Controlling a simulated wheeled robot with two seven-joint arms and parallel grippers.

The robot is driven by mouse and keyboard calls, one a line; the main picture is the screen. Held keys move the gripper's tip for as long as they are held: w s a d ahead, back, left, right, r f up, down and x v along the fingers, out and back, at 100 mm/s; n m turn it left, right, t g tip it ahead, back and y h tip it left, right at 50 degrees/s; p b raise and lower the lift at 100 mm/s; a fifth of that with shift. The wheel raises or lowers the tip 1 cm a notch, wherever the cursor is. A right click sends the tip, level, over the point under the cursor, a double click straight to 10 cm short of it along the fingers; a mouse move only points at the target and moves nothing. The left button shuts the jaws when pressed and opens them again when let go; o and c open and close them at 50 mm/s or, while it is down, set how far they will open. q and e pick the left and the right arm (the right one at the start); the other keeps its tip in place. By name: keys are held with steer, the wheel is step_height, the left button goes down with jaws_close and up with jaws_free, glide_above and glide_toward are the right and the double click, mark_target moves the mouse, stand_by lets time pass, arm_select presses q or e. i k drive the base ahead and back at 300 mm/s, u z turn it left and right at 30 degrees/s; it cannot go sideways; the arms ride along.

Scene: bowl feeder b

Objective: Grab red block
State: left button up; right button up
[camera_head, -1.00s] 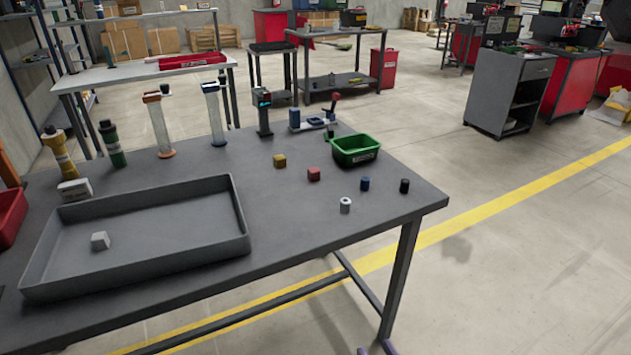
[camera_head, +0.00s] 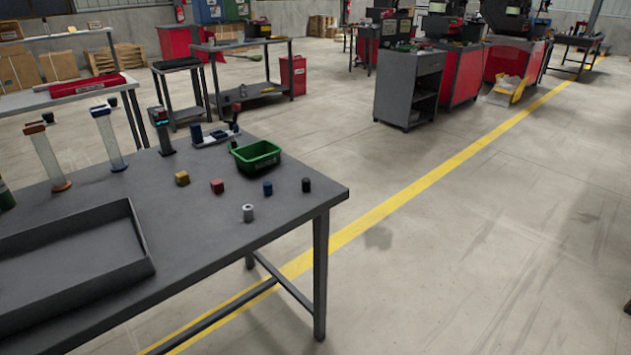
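The red block (camera_head: 217,186) is a small cube on the dark grey table (camera_head: 180,230). It stands between a yellow block (camera_head: 182,178) on its left and a blue cylinder (camera_head: 268,188) on its right. Nothing touches or covers it. Neither of my grippers shows in the head view.
A green bin (camera_head: 256,156) stands behind the blocks. A white cylinder (camera_head: 248,213) and a black cylinder (camera_head: 306,185) are near the table's right end. A grey tray (camera_head: 140,243) fills the left front. Clear tubes (camera_head: 108,138) stand at the back. The floor at right is open.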

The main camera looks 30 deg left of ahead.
mark_target(217, 185)
steer(key=z, duration=0.3)
steer(key=i, duration=0.8)
steer(key=u, duration=1.95)
